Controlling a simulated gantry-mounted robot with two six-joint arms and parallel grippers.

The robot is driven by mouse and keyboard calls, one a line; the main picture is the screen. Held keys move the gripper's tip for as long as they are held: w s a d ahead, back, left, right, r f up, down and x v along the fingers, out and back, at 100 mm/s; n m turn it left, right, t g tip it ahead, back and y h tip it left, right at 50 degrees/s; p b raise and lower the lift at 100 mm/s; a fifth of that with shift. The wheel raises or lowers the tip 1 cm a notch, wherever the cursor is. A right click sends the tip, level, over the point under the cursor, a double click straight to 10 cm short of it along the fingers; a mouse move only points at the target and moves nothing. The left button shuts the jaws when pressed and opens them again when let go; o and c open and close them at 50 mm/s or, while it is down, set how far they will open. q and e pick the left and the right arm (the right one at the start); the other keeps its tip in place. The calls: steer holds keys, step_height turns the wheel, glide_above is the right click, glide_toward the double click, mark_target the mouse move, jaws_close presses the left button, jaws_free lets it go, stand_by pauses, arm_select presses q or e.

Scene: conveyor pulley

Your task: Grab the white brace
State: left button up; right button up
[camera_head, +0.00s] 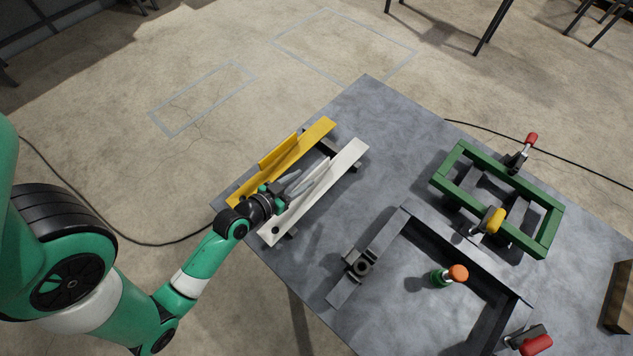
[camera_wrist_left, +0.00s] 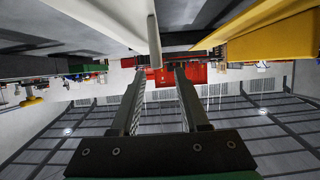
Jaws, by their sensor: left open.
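The white brace (camera_head: 344,163) is a long, narrow part with an upright flange, lying along the left edge of the grey table. The yellow brace (camera_head: 320,133) lies parallel to it, on its left. My left gripper (camera_head: 302,179) is open at the middle of the white brace, close to its flange. In the left wrist view my open fingers (camera_wrist_left: 158,72) point toward the white brace's edge (camera_wrist_left: 153,42), which shows ahead and between them. I cannot tell whether they touch it. The yellow brace (camera_wrist_left: 272,36) is to the right there.
The grey table (camera_head: 395,150) also bears a green frame (camera_head: 545,232) with clamps at the right. A dark angled frame (camera_head: 468,240), a grey bracket (camera_head: 358,263) and an orange-topped green tool (camera_head: 457,273) are nearer. The table is clear between the white brace and the green frame.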

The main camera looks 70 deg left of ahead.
mark_target(314, 172)
arm_select(q)
steer(key=b+x, duration=0.1)
steer(key=x, duration=0.4)
steer(key=shift+w, duration=0.15)
jaws_close()
stand_by(1.1)
steer(key=shift+r, duration=0.2)
